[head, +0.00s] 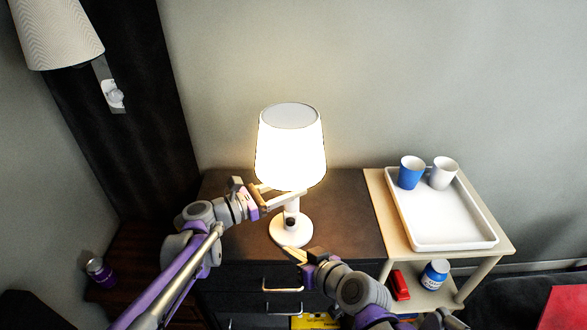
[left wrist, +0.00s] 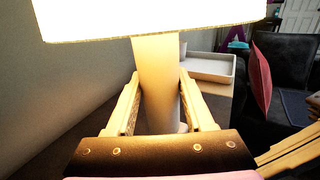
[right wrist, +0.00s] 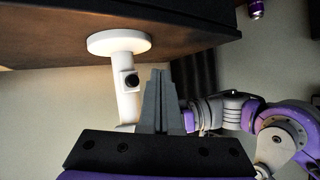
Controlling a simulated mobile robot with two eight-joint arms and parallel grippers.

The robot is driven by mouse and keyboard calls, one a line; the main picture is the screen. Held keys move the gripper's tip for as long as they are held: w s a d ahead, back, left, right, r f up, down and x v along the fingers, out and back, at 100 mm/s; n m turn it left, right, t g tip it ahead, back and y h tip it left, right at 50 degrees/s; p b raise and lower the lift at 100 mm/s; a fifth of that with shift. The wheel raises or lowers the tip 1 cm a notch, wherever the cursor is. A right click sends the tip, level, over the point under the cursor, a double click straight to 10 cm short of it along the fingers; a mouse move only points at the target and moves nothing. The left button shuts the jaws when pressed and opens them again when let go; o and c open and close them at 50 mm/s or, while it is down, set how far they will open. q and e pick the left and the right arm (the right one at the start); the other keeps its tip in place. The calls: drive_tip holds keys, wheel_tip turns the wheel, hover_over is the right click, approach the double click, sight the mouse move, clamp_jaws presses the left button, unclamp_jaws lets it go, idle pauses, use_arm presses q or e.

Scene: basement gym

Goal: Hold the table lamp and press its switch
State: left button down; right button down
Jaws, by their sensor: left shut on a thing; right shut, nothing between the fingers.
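The white table lamp (head: 290,232) stands upright on the dark cabinet, and its shade (head: 291,150) glows brightly. My left gripper (head: 283,199) is shut on the lamp's stem below the shade, with a finger on each side of the stem (left wrist: 158,85) in the left wrist view. My right gripper (head: 293,254) is shut and empty, in front of the lamp base and apart from the switch. Its fingertips (right wrist: 160,74) are together in the right wrist view.
The dark cabinet top (head: 345,215) has clear room right of the lamp. A side table (head: 377,205) holds a white tray (head: 450,243) with a blue cup (head: 411,172) and a white cup (head: 443,173). A jar (head: 434,274) sits on its lower shelf.

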use_arm(q)
drive_tip(key=shift+c, duration=1)
unclamp_jaws()
